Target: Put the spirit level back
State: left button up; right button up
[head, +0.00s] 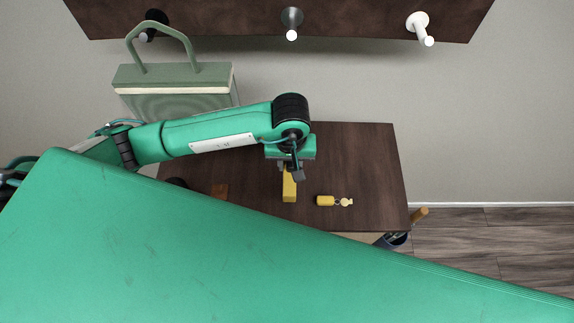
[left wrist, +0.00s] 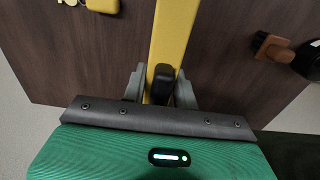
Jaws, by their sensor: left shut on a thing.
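The yellow bar, which I take for the spirit level (head: 289,191), is at the middle of the dark brown cabinet top (head: 360,160). In the left wrist view the yellow bar (left wrist: 174,35) runs up from between the fingers, with a black part near the grip. My left gripper (head: 291,171) points down and is shut on it; the gripper also shows in the left wrist view (left wrist: 160,88). I cannot tell whether the bar touches the cabinet top. My right gripper is in neither view.
A yellow key tag (head: 326,201) lies right of the bar; a brown block (head: 219,190) lies left. A green bag (head: 175,78) hangs below the wall board with black, grey (head: 291,20) and white (head: 419,24) pegs. A wooden handle (head: 420,215) sticks out beside the cabinet's right edge.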

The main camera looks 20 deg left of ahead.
aim_at(290, 174)
pick_arm(q)
jog(key=f+b, duration=0.1)
jog(key=f, duration=0.4)
jog(key=shift+s+b, duration=0.2)
jog(key=shift+b, duration=0.2)
jog(key=shift+w+f, duration=0.1)
jog(key=shift+f, duration=0.3)
notch_tip(290, 174, down, 3)
jog(key=shift+f+b, duration=0.15)
jog(key=shift+b, duration=0.7)
jog(key=o, duration=0.6)
jog(key=shift+f, duration=0.15)
jog(key=o, duration=0.5)
jog(key=shift+c, duration=0.2)
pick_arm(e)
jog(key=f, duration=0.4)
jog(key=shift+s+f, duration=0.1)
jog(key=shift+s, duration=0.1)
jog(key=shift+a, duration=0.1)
